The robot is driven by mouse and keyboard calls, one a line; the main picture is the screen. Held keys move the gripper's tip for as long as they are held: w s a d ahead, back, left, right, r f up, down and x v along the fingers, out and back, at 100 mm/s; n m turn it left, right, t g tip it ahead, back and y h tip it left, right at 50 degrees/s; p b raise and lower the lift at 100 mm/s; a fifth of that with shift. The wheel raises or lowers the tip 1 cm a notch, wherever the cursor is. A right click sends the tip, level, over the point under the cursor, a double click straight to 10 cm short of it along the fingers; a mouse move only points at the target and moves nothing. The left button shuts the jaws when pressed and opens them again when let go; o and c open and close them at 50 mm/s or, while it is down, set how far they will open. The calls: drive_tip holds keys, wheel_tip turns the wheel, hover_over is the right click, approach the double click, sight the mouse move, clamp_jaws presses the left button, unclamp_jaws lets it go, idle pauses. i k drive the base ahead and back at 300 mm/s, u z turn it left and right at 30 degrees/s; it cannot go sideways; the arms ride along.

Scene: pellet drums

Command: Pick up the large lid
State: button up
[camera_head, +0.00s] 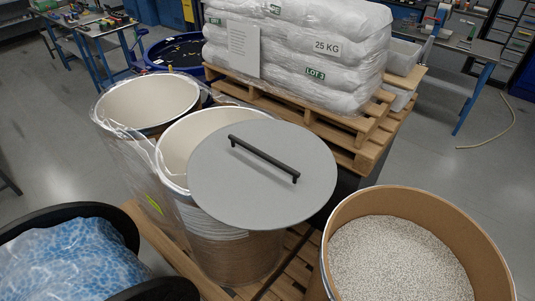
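The large lid (225,195) is a flat grey disc with a long black bar handle (264,158) across its top. It lies over the front drum (228,258) on the pallet, shifted to the right. The left part of that drum's opening shows uncovered, with a white liner inside. The lid's right edge overhangs towards the pellet drum. Nothing touches the handle. My gripper does not show in this view.
An open brown drum (492,250) of pale pellets stands at lower right. Another lined open drum (150,100) stands behind left. A black-rimmed container (125,222) with a blue bag is lower left. Wrapped sacks (300,50) on stacked pallets (290,97) stand behind.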

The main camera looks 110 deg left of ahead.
sight(254, 175)
drive_tip(key=k, duration=0.5)
drive_tip(key=u, duration=3.85)
drive_tip(key=k, duration=0.1)
drive_tip(key=z, duration=1)
